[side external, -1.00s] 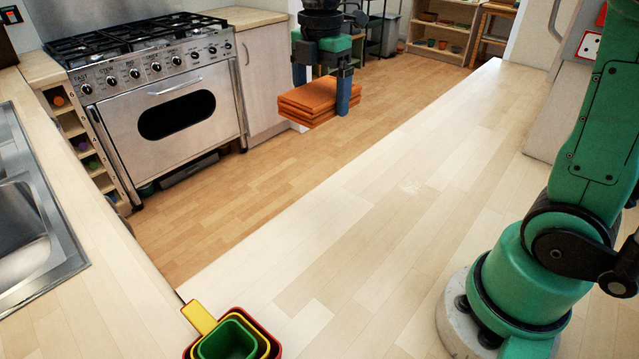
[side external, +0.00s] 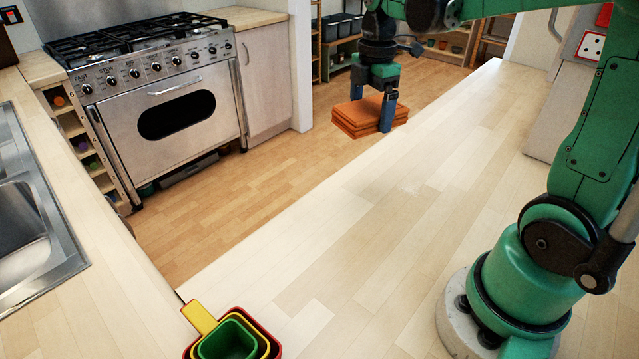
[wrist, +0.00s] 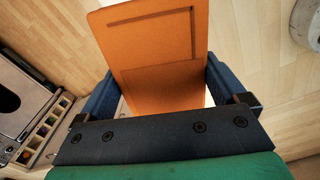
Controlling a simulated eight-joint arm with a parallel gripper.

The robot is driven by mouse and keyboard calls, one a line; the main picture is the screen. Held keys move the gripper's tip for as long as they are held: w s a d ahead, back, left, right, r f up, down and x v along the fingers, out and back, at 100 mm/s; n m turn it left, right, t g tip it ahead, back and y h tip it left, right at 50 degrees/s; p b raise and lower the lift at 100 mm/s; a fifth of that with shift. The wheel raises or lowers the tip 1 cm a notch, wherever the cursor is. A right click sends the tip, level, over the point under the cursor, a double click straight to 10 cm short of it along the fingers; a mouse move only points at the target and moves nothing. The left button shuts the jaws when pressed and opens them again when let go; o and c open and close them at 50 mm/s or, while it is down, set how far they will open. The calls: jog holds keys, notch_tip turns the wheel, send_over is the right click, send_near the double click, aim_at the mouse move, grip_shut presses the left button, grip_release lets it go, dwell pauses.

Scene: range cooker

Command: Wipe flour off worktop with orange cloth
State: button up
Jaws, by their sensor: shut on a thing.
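The folded orange cloth (side external: 354,117) is held in the air between the blue fingers of my gripper (side external: 376,112), near the far edge of the pale wooden worktop (side external: 330,262) in the side view. In the wrist view my gripper (wrist: 160,88) has a finger on each side of the cloth (wrist: 158,45), which extends past the fingers. The cloth looks flat, in stacked layers, and apart from the worktop. I cannot clearly make out flour on the pale worktop; only a faint light patch shows near its middle.
Nested red, yellow and green measuring cups (side external: 232,338) stand at the worktop's near left. A sink (side external: 30,225) is at the left and a range cooker (side external: 165,95) at the back. The middle of the worktop is free of objects.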

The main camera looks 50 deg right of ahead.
jog(key=s+d+f+m, duration=0.5)
jog(key=s+d+f, duration=0.2)
jog(key=s, duration=0.3)
send_over(415, 188)
jog(key=s, duration=0.2)
jog(key=shift+w+f, duration=0.2)
jog(key=shift+f, duration=2.4)
jog(key=shift+w+f, duration=0.2)
jog(key=shift+f, duration=1)
jog(key=shift+w, duration=0.8)
jog(key=shift+c, duration=0.5)
jog(key=shift+w, duration=0.8)
jog(key=shift+w+r, duration=0.15)
jog(key=shift+w, duration=0.15)
jog(key=s, duration=0.2)
jog(key=shift+s, duration=1.05)
notch_tip(415, 188, up, 8)
jog(key=shift+a+f, duration=0.1)
jog(key=shift+f, duration=0.15)
